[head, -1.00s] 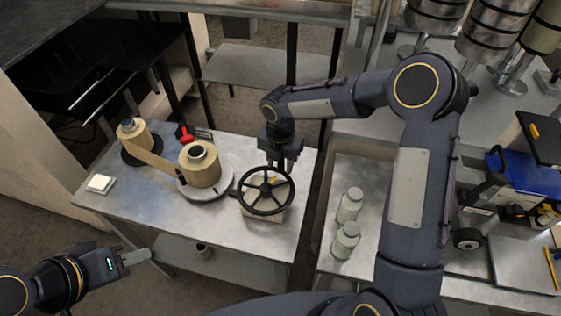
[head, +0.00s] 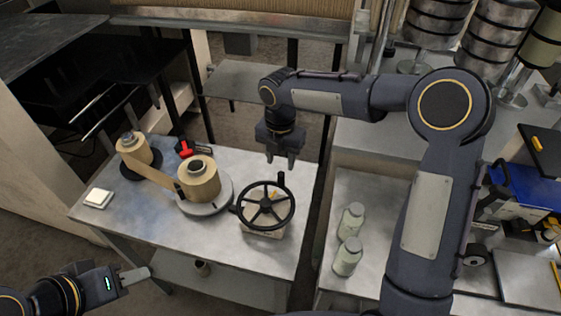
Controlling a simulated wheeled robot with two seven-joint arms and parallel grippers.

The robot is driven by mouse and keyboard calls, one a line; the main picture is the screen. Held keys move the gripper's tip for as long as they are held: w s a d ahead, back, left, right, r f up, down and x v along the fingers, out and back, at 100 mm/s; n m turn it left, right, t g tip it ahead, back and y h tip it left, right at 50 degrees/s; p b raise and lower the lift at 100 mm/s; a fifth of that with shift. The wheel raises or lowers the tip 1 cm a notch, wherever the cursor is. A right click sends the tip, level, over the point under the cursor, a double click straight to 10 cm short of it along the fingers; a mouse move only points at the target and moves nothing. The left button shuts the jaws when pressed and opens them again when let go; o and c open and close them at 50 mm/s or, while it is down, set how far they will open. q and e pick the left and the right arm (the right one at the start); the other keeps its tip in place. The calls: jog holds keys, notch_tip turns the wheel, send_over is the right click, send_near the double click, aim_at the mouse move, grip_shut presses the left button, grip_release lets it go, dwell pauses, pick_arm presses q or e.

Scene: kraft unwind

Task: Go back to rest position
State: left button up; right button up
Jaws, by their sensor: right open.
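My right gripper (head: 281,160) is open and empty, pointing down above the back right of the metal table (head: 130,210). It is clear of the black handwheel (head: 265,206), which sits on a pale block in front of it. My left gripper (head: 138,275) is low at the bottom left, in front of the table; its fingers look close together, but I cannot tell if they are shut. A large kraft paper roll (head: 200,180) stands on a round grey plate, with a strip of paper running to a smaller roll (head: 133,148) on a black disc.
A red-handled tool (head: 185,149) lies behind the rolls, and a white square pad (head: 97,198) is at the table's left. On the right bench stand two pale bottles (head: 350,220), (head: 346,257) and a blue box (head: 530,185). A lower shelf (head: 245,82) is behind the table.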

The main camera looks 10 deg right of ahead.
dwell(0.3)
jog(key=s+d+r+m+t+y, duration=0.1)
jog(key=s+d+r+m, duration=0.3)
jog(key=s+m, duration=0.3)
jog(key=s+d+r+m+t, duration=0.1)
jog(key=s+d+r+m, duration=0.35)
jog(key=s+m, duration=0.2)
jog(key=s+f+m+t+y, duration=0.2)
jog(key=s+m+t, duration=0.1)
jog(key=s+m, duration=1)
jog(key=m, duration=0.4)
jog(key=shift+s+d+t+y, duration=0.25)
jog(key=shift+d+t+y, duration=0.05)
jog(key=shift+y, duration=0.1)
jog(key=shift+f, duration=0.1)
